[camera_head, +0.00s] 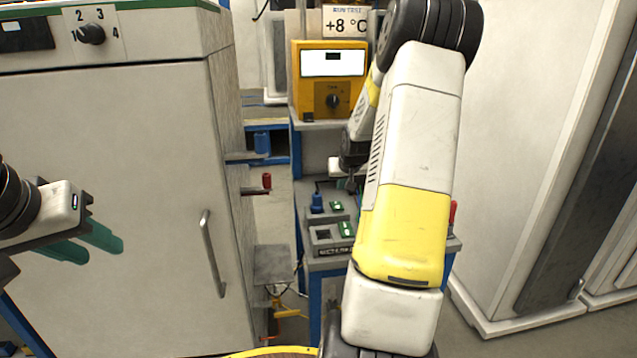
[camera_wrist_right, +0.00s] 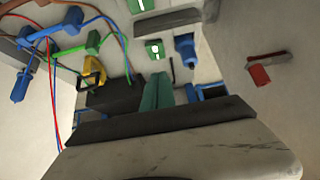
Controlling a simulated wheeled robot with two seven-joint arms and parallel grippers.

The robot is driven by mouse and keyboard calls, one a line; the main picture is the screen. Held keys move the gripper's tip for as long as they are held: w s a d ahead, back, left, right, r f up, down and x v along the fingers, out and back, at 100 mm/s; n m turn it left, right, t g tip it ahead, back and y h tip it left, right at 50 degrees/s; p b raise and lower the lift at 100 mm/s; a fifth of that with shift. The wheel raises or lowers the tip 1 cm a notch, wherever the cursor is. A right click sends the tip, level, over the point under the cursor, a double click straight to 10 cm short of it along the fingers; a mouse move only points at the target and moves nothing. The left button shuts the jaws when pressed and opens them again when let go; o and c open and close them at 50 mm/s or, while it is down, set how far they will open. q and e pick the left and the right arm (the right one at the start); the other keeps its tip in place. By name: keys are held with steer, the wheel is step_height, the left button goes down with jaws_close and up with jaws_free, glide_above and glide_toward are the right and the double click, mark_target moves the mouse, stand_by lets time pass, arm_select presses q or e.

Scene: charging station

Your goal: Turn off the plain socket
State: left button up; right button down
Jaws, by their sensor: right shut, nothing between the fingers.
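The charging station (camera_head: 330,264) is a grey panel on a blue stand. Its front socket (camera_head: 324,235) has no plug in it, and a lit green switch (camera_head: 346,229) sits beside it. Behind it, a blue plug (camera_head: 317,203) stands in another socket with its own green switch (camera_head: 336,206). The right wrist view shows the blue plug (camera_wrist_right: 186,48) and the green switch beside it (camera_wrist_right: 155,48). My right gripper (camera_wrist_right: 157,92) is shut and empty, apart from the switches; my arm hides its fingertips in the head view. My left gripper (camera_head: 100,236) hangs before the cabinet; its finger gap is unclear.
A white cabinet (camera_head: 120,180) with a handle fills the left. A red knob (camera_head: 266,181) juts from its side. A yellow box (camera_head: 330,85) with a dial stands behind the station. A tall white cabinet (camera_head: 540,130) stands at the right. Cables hang near coloured connectors (camera_wrist_right: 85,45).

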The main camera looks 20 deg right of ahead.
glide_above(337, 209)
steer(key=s, duration=0.1)
step_height(337, 209, down, 5)
steer(key=shift+a+r, duration=0.1)
step_height(337, 209, down, 4)
steer(key=shift+r, duration=0.25)
steer(key=shift+s+f, duration=0.15)
steer(key=shift+f, duration=0.35)
steer(key=shift+f, duration=0.1)
steer(key=shift+s+f+t, duration=0.15)
steer(key=shift+f+t, duration=0.3)
steer(key=shift+t, duration=0.05)
steer(key=shift+r, duration=0.2)
